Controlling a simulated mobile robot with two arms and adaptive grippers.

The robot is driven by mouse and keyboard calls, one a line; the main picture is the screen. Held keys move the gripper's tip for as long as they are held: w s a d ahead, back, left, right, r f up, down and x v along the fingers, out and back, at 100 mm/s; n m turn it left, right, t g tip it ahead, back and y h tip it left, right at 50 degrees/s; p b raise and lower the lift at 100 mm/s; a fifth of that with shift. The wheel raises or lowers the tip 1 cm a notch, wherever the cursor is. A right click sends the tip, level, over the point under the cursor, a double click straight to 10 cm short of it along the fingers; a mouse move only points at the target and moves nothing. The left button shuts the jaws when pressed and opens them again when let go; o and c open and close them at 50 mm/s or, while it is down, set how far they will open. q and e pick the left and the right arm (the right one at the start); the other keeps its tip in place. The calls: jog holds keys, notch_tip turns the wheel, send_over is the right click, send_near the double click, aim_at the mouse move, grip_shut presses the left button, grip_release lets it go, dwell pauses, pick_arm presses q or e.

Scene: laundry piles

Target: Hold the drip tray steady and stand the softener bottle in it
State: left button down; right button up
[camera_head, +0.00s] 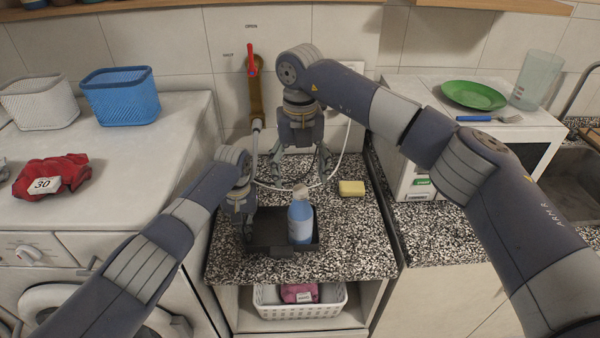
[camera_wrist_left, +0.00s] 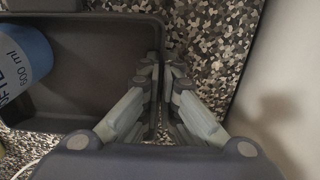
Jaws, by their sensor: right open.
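The dark drip tray (camera_head: 272,250) lies on the speckled counter. The blue softener bottle (camera_head: 300,221) with a pale cap stands upright in the right part of the tray. My left gripper (camera_head: 248,236) is at the tray's left side. In the left wrist view its fingers (camera_wrist_left: 164,78) are closed on the tray's wall, one inside and one outside, with the tray floor (camera_wrist_left: 95,65) and part of the bottle (camera_wrist_left: 22,60) to the left. My right gripper (camera_head: 302,176) is open and empty, behind and above the bottle, apart from it.
A yellow sponge (camera_head: 352,188) lies right of the tray. A white cable (camera_head: 340,150) runs behind. A white box-like appliance (camera_head: 415,178) stands at the right, with a green plate (camera_head: 473,95) on top. Below the counter is a white basket (camera_head: 300,311). Counter right of the tray is mostly clear.

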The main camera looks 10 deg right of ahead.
pick_arm(q)
jog(key=c, duration=1.7)
grip_release()
jog(key=shift+r, duration=0.15)
